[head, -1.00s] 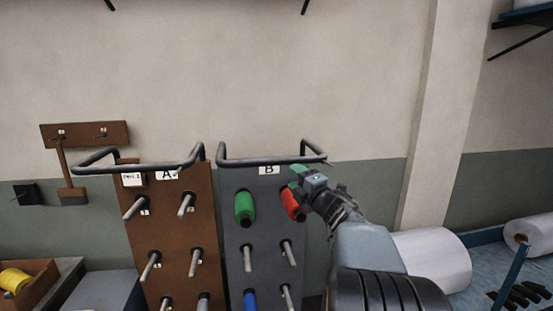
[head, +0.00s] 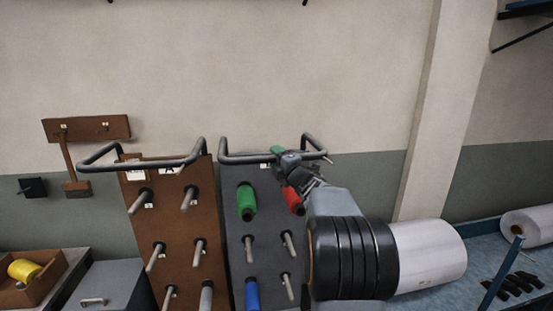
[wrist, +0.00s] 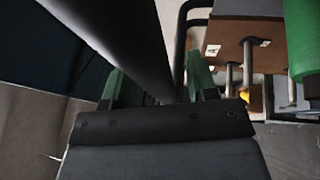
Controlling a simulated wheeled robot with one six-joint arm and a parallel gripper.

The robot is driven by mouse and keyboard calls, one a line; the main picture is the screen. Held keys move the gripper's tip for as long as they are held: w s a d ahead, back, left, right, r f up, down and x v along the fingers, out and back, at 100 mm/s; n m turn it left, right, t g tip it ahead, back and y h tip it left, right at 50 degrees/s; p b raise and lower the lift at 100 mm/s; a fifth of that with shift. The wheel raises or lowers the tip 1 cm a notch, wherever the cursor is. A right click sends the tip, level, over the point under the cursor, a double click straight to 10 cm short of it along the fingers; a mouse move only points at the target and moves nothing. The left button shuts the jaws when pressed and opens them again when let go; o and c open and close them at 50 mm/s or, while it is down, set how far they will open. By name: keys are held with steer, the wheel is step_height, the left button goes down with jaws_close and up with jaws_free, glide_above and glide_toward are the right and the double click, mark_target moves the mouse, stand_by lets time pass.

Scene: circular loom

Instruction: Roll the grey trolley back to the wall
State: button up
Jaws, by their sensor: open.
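The grey trolley (head: 235,262) stands right of the brown one, with a dark tubular handle (head: 240,159) along its top. It carries a green spool (head: 246,200), a red spool (head: 292,200) and a blue spool (head: 251,294). My gripper (head: 279,152) is at the right half of this handle. In the wrist view, my gripper (wrist: 158,85) has its green fingers apart, with a thick dark bar (wrist: 130,40) running between them. Whether the fingers touch the bar cannot be told. My arm hides the trolley's lower right part.
The brown trolley (head: 170,225), marked A, stands close on the left with bare pegs. A grey case (head: 105,285) and a wooden box with yellow spool (head: 35,280) are further left. A white roll (head: 428,258) lies on a blue bench right. The wall (head: 250,80) is behind.

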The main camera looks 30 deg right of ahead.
jaws_close()
stand_by(0.4)
